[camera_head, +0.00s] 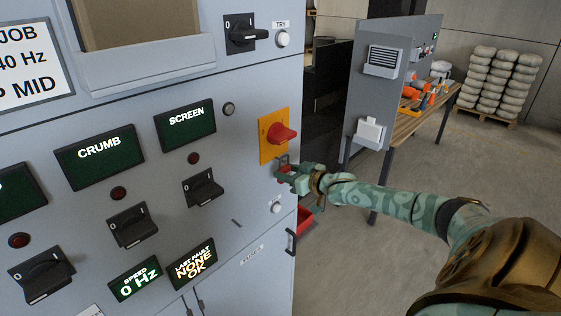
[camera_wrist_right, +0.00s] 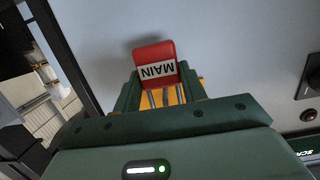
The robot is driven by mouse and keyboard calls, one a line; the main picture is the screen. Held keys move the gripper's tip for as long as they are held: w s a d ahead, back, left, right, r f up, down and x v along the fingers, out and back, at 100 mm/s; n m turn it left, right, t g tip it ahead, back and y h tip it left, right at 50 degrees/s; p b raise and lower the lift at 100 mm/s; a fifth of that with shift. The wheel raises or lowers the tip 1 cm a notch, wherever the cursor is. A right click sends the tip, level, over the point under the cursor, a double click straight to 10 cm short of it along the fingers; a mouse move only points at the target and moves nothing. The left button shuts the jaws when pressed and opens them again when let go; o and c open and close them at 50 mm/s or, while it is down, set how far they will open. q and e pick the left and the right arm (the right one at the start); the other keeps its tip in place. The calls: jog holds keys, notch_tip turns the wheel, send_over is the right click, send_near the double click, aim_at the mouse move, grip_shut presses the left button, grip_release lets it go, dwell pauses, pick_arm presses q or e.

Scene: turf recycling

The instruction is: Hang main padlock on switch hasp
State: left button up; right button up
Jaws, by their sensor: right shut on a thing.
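The red main padlock (camera_wrist_right: 153,54) shows in the right wrist view, its label reading MAIN upside down. My right gripper (camera_wrist_right: 158,85) is shut on it. In the head view my right gripper (camera_head: 285,173) is at the cabinet face, just below the yellow plate (camera_head: 266,150) with the red rotary switch (camera_head: 282,133). A small metal loop shows at the gripper's tip by the plate's lower edge. I cannot tell whether it is the hasp or the shackle, or whether the two are joined. The padlock is mostly hidden by the fingers in the head view. My left gripper is out of view.
The grey cabinet (camera_head: 235,195) fills the left, with black knobs and green displays. A black door handle (camera_head: 291,242) and a red object (camera_head: 306,217) are below the gripper. A wooden bench (camera_head: 430,115) with orange items stands behind. Open floor lies to the right.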

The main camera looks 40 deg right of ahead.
jog(key=shift+w+f, duration=0.15)
jog(key=shift+w, duration=0.1)
dwell(0.4)
jog(key=shift+w+f+b, duration=0.15)
jog(key=shift+w+b, duration=0.15)
jog(key=shift+b, duration=0.2)
jog(key=shift+w+f, duration=0.15)
jog(key=shift+f, duration=0.15)
dwell(0.9)
jog(key=o, duration=1.1)
